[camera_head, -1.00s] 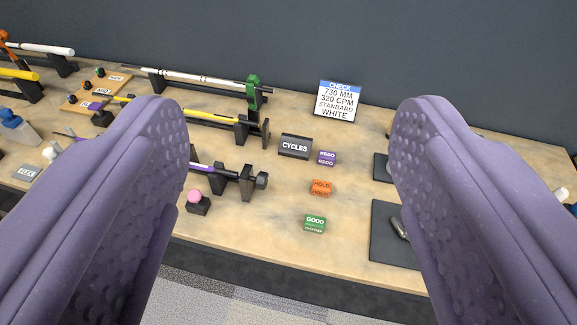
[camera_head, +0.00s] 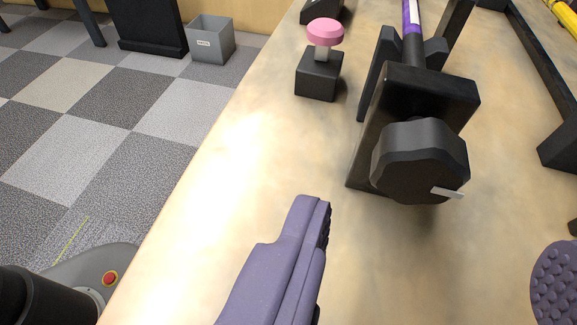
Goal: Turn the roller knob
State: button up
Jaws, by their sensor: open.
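The roller knob (camera_head: 413,163) is a dark, faceted knob with a small pale pointer at its lower right. It sits on the near end of a black stand (camera_head: 395,112) that carries a shaft with a purple and white band (camera_head: 411,18). My gripper (camera_head: 437,228) is open and empty. Its purple left finger shows at the bottom centre and only part of the right finger shows at the right edge. The knob lies ahead of the gap between the fingers, and neither finger appears to touch it.
A pink button (camera_head: 325,32) on a black block (camera_head: 318,75) stands left of the stand. A black rack (camera_head: 556,150) lies at right, with a yellow shaft (camera_head: 560,22) beyond. The bench top (camera_head: 215,190) is clear at left. A grey bin (camera_head: 211,42) stands on the floor.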

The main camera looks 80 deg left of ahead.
aim_at(421, 176)
jog(key=b+x, duration=0.1)
jog(key=x, duration=0.5)
jog(key=shift+w+a, duration=0.1)
jog(key=c, duration=1.1)
